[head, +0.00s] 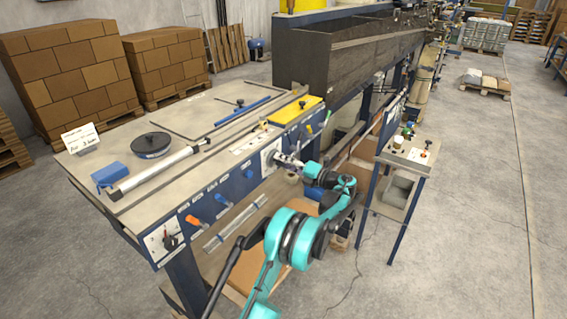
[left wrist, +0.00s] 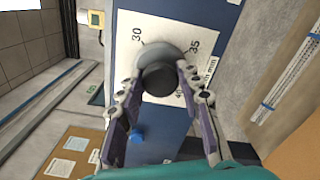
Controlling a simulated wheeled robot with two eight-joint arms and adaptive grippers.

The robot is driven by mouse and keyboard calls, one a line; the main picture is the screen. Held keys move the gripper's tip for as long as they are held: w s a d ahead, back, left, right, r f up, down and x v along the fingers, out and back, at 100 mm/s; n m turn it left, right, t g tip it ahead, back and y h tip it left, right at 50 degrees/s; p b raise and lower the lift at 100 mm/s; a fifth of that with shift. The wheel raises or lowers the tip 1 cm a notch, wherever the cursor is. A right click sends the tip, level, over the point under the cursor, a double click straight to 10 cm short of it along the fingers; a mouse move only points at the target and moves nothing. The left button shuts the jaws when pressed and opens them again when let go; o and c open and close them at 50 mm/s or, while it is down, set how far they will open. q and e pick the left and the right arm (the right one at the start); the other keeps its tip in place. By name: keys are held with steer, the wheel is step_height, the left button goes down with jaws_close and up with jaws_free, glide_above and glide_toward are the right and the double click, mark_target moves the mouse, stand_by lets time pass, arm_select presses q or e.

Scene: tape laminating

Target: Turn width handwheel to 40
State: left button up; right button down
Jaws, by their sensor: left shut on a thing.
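The width handwheel (left wrist: 158,76) is a grey round knob with a dark front face on a white dial plate (left wrist: 143,27). The plate shows 30 and 35, and a partly covered 40 lower right; I cannot tell which number it is set to. In the head view the white plate (head: 268,157) sits on the blue front panel of the bench. My left gripper (head: 288,163) reaches it from the front right. In the left wrist view the left gripper's fingers (left wrist: 157,80) are shut on the knob, one on each side. My right gripper is not in view.
The bench top (head: 120,120) holds a black round disc (head: 151,145), a blue block (head: 108,176) and a yellow plate (head: 296,110). Coloured levers line the front panel.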

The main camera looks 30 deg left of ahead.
arm_select(q)
steer(key=shift+f+m, duration=0.1)
steer(key=shift+m, duration=1.5)
steer(key=o, duration=1.2)
steer(key=shift+c, duration=0.2)
steer(key=d, duration=1.2)
steer(key=shift+s, duration=0.45)
